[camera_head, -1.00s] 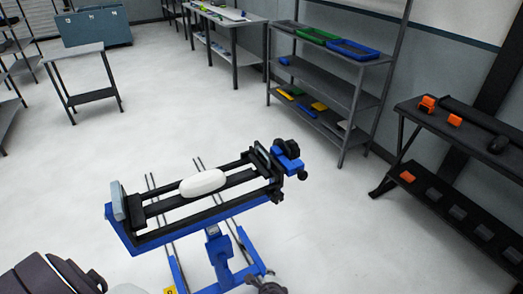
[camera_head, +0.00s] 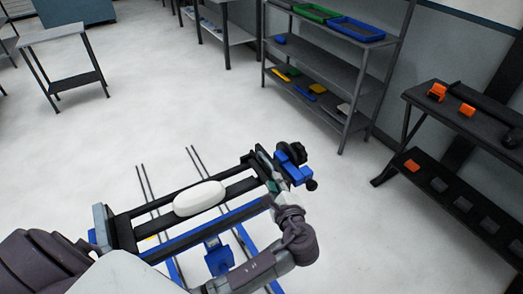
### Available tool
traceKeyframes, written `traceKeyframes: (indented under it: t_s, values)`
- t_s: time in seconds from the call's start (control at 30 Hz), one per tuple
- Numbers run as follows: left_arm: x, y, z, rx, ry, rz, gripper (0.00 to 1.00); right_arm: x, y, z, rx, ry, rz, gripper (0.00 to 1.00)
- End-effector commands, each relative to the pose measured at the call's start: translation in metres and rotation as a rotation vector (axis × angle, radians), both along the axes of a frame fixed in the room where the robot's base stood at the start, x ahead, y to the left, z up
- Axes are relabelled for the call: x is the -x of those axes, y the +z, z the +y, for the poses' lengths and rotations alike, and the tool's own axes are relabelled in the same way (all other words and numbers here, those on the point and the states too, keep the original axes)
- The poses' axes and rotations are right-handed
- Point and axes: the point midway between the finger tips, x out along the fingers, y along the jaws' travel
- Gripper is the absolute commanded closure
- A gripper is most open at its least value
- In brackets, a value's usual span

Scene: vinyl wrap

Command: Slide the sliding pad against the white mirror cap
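The white mirror cap (camera_head: 200,198) lies on the black rails of a blue-framed stand, in the head view's lower middle. A dark upright pad with blue parts and a black knob (camera_head: 290,153) is at the rails' right end; it looks like the sliding pad (camera_head: 263,165). A gap separates it from the cap. A pale end plate (camera_head: 101,226) stands at the left end.
A grey shelf rack (camera_head: 350,98) with coloured trays stands behind on the right. A dark bench (camera_head: 460,122) with orange items is at the far right. A small table (camera_head: 62,65) is at the back left. Open floor surrounds the stand.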

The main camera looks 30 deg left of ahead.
Motion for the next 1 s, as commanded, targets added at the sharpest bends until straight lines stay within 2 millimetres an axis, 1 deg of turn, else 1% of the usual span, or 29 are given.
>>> traceKeyframes:
  t_s: [0.07, 0.17, 0.2, 0.3, 0.37, 0.47, 0.6, 0.7, 0.8, 1.0]
  values:
    - [-0.007, 0.000, 0.006, -0.002, 0.001, 0.001, 0.77, 0.005, 0.003, -0.006, 0.007, 0.001, 0.008, 0.60]
    - [-0.019, -0.003, 0.018, -0.003, 0.002, 0.000, 0.77, 0.020, 0.007, -0.019, 0.024, 0.006, 0.029, 0.60]
    - [-0.025, -0.005, 0.023, -0.004, 0.003, 0.001, 0.77, 0.027, 0.009, -0.024, 0.031, 0.005, 0.039, 0.60]
    - [-0.041, -0.009, 0.038, -0.002, 0.004, 0.000, 0.77, 0.040, 0.013, -0.034, 0.044, 0.006, 0.060, 0.60]
    - [-0.051, -0.012, 0.046, -0.004, 0.003, 0.001, 0.77, 0.043, 0.015, -0.036, 0.045, 0.007, 0.064, 0.60]
    - [-0.066, -0.017, 0.060, -0.002, 0.003, 0.001, 0.77, 0.040, 0.019, -0.034, 0.043, 0.006, 0.059, 0.60]
    - [-0.083, -0.023, 0.075, -0.001, 0.002, 0.001, 0.77, 0.025, 0.023, -0.023, 0.029, 0.002, 0.036, 0.60]
    - [-0.091, -0.026, 0.082, 0.000, 0.001, 0.000, 0.77, 0.015, 0.025, -0.014, 0.018, 0.000, 0.020, 0.60]
    - [-0.095, -0.029, 0.086, 0.000, 0.001, 0.001, 0.77, 0.014, 0.025, -0.011, 0.014, 0.002, 0.017, 0.60]
    - [-0.098, -0.030, 0.088, 0.002, 0.000, 0.001, 0.77, 0.019, 0.025, -0.014, 0.017, 0.004, 0.026, 0.60]
